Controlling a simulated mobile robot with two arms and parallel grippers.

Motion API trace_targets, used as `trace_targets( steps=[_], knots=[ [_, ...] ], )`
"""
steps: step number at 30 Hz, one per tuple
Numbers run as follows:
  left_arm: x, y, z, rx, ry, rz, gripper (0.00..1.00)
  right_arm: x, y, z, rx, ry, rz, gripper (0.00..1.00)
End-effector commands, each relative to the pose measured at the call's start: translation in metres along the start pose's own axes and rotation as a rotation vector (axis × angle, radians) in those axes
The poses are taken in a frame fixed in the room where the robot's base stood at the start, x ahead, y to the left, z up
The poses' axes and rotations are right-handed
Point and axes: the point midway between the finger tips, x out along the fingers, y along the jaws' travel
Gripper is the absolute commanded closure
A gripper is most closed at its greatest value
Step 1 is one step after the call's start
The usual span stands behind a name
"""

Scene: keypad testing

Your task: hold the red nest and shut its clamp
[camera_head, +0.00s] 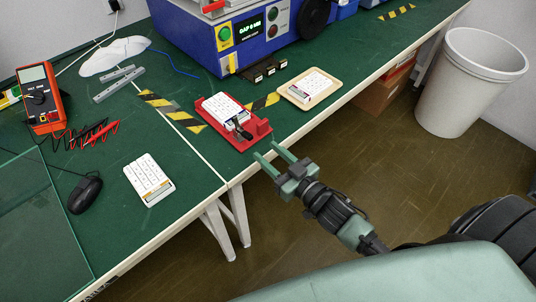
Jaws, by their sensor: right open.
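The red nest (264,129) sits on the green bench near its front edge, with a white keypad (220,106) lying in it. The clamp (239,128), dark and metallic, is at the nest's near end, by the keypad's lower edge; I cannot tell whether it is up or down. My right gripper (268,153) is open and empty, just in front of the bench edge and close to the nest's near side, apart from it. Its green fingers point up-left toward the nest. My left gripper is not in view.
A second keypad (150,179) lies front left, and another rests on a beige tray (331,88) at right. A blue tester (208,45) stands behind the nest. A multimeter (40,98) and a black mouse (84,194) are at left. A bin (465,85) stands on the floor.

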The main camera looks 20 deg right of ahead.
Motion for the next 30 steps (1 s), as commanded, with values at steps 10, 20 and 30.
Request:
trace_targets(
  steps=[10,20,30],
  knots=[
    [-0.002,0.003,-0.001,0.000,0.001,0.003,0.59,0.024,-0.006,-0.006,0.002,0.044,-0.046,0.58],
    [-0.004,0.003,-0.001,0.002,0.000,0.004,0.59,0.070,-0.008,-0.006,0.001,0.040,-0.045,0.58],
    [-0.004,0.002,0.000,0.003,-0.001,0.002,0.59,0.079,-0.009,-0.006,0.002,0.039,-0.045,0.58]
  ],
)
